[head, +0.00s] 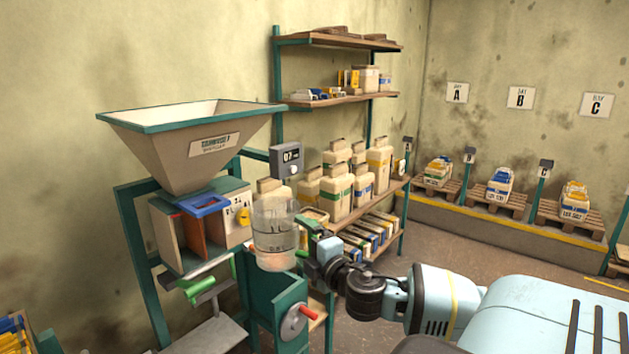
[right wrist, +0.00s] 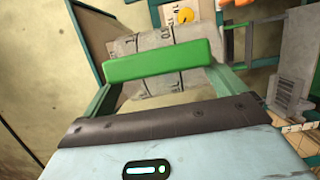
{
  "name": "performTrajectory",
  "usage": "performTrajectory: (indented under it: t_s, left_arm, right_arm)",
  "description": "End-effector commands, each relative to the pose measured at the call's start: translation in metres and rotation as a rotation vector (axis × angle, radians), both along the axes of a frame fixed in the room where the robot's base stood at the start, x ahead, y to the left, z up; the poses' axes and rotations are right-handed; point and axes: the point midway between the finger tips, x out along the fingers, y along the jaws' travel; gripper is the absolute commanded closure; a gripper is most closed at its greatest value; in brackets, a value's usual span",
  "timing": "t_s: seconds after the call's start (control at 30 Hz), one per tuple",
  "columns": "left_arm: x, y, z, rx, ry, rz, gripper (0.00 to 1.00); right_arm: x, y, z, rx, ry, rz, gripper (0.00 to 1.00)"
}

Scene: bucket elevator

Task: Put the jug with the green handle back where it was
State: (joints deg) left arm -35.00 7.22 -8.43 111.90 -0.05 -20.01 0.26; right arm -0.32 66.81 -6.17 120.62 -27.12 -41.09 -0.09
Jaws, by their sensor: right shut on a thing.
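The jug (head: 275,238) is a clear cylinder with dark markings and some pale pinkish content near its bottom. It is held up, roughly upright, in front of the green stand right of the hopper machine. My right gripper (head: 308,232) comes in from the right and is shut on the jug's green handle. In the head view the handle is mostly hidden by the gripper. My left gripper is in neither view.
The hopper machine (head: 190,150) stands at left, with a green lever (head: 200,287) below it. A green stand with a red-knobbed wheel (head: 294,322) is below the jug. Shelves (head: 338,98) with containers stand behind. Pallets (head: 490,200) with sacks line the right wall.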

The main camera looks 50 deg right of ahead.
Motion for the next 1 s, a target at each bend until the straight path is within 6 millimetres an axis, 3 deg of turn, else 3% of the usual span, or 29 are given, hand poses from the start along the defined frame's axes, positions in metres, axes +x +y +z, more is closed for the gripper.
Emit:
performTrajectory:
  t_s: [0.03, 0.2, 0.33, 0.5, 0.7, 1.0]
  left_arm:
    - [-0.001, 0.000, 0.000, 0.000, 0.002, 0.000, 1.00]
    - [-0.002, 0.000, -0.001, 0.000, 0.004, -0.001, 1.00]
    - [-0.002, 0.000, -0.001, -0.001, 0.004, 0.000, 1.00]
    - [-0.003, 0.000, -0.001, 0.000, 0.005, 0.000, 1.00]
    - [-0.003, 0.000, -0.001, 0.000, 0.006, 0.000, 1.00]
    - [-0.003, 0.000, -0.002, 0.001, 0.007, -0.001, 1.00]
  right_arm:
    - [-0.007, 0.019, -0.024, 0.012, 0.005, 0.019, 0.36]
    - [-0.034, 0.092, -0.078, 0.010, 0.006, 0.085, 0.36]
    - [-0.058, 0.152, -0.099, 0.007, 0.000, 0.131, 0.36]
    - [-0.084, 0.213, -0.102, 0.010, -0.012, 0.170, 0.36]
    - [-0.100, 0.244, -0.098, 0.010, -0.022, 0.187, 0.36]
    - [-0.101, 0.246, -0.098, 0.009, -0.022, 0.188, 0.36]
